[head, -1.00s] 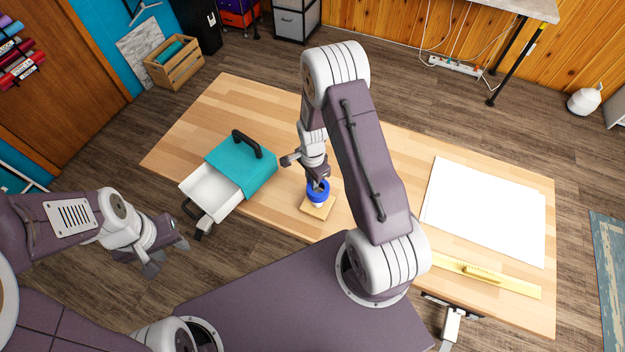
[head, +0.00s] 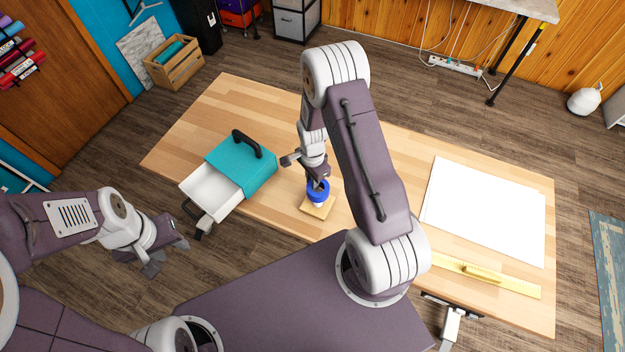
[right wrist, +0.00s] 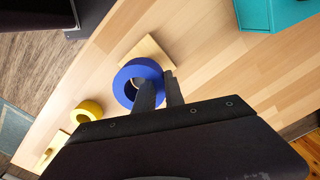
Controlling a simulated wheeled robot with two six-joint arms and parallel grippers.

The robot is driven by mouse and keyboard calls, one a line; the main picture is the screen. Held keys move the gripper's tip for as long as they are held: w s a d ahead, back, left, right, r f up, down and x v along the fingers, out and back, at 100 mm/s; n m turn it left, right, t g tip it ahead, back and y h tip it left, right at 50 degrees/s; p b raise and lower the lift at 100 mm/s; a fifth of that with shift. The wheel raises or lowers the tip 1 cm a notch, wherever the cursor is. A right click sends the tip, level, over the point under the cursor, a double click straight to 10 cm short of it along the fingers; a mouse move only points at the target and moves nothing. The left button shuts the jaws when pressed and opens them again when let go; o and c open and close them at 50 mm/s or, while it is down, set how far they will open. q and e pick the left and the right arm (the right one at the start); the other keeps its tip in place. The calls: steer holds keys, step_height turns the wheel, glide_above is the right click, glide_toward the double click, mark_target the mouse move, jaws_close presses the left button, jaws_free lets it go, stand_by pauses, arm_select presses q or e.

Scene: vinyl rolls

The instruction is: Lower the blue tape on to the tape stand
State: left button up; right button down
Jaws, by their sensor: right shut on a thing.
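The blue tape (head: 318,190) is a thick ring above the tape stand, whose square wooden base (head: 318,209) lies on the table. A whitish part shows between ring and base. My right gripper (head: 319,183) is shut on the ring's wall from above. In the right wrist view, its fingers (right wrist: 160,92) straddle the wall of the blue tape (right wrist: 125,70), one in the hole, one outside. The stand's base (right wrist: 148,47) shows partly behind the ring. I cannot tell whether the ring is around a post. My left gripper (head: 166,259) is open and empty, left of the table.
A teal box (head: 250,165) with a black handle and an open white drawer (head: 208,190) stands left of the stand. A white sheet (head: 487,210) and a yellow ruler (head: 520,287) lie at the right. A yellow ring (right wrist: 88,109) shows in the right wrist view.

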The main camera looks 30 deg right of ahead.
steer(key=shift+r+p, duration=0.3)
steer(key=c, duration=0.8)
jaws_free()
steer(key=shift+o, duration=0.2)
steer(key=shift+r, duration=0.1)
steer(key=shift+r+p, duration=3.8)
steer(key=shift+r, duration=0.65)
